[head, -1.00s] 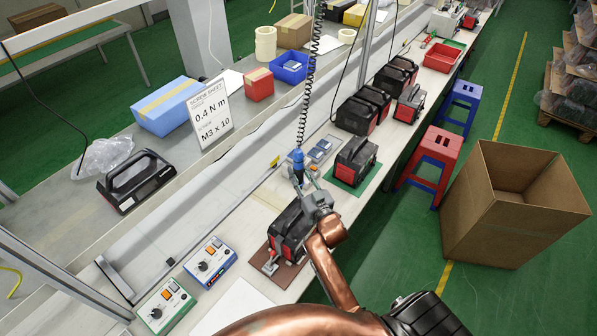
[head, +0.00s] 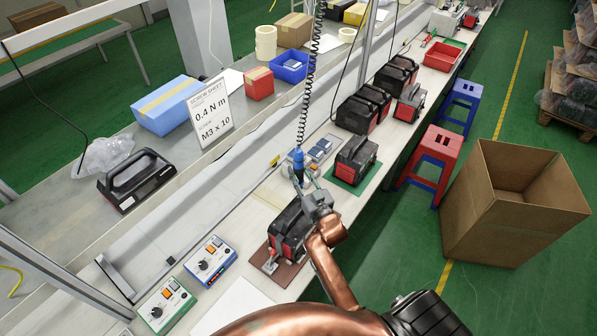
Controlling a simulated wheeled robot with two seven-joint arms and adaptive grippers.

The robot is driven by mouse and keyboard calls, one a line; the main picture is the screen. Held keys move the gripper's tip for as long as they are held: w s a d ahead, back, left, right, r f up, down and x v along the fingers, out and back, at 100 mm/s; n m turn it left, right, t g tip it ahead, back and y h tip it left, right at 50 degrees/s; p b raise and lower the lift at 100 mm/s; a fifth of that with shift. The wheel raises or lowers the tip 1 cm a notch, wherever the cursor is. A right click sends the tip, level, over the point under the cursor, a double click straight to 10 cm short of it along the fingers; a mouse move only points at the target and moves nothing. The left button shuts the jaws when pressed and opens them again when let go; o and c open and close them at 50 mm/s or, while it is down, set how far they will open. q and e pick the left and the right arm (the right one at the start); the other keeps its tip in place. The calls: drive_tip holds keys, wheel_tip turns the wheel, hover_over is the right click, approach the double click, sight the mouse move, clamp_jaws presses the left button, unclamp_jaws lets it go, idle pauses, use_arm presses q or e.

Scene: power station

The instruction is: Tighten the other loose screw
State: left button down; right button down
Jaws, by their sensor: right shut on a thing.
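A blue electric screwdriver (head: 298,157) hangs on a black coiled cord over the bench. My right gripper (head: 303,181) is shut on the screwdriver and holds it upright. Below the gripper, a black and red power station (head: 285,232) sits on a brown mat (head: 288,274), partly hidden by my right arm. The screwdriver's tip and the screws are hidden or too small to make out. My left gripper is not in view.
A second power station (head: 355,160) stands on a green mat just beyond. Two control boxes, one blue (head: 210,262) and one green (head: 166,306), lie at the lower left. A screw sheet sign (head: 211,113) stands behind. An open cardboard box (head: 513,205) and stools (head: 430,165) are on the floor at right.

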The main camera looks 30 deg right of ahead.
sight(300, 164)
drive_tip(key=shift+f, duration=0.4)
drive_tip(key=shift+f, duration=0.3)
idle(0.9)
drive_tip(key=shift+p, duration=0.3)
idle(0.8)
drive_tip(key=shift+f, duration=0.25)
idle(0.7)
wheel_tip(300, 164, up, 8)
drive_tip(key=p, duration=0.7)
drive_tip(key=shift+p, duration=0.3)
drive_tip(key=shift+f, duration=0.15)
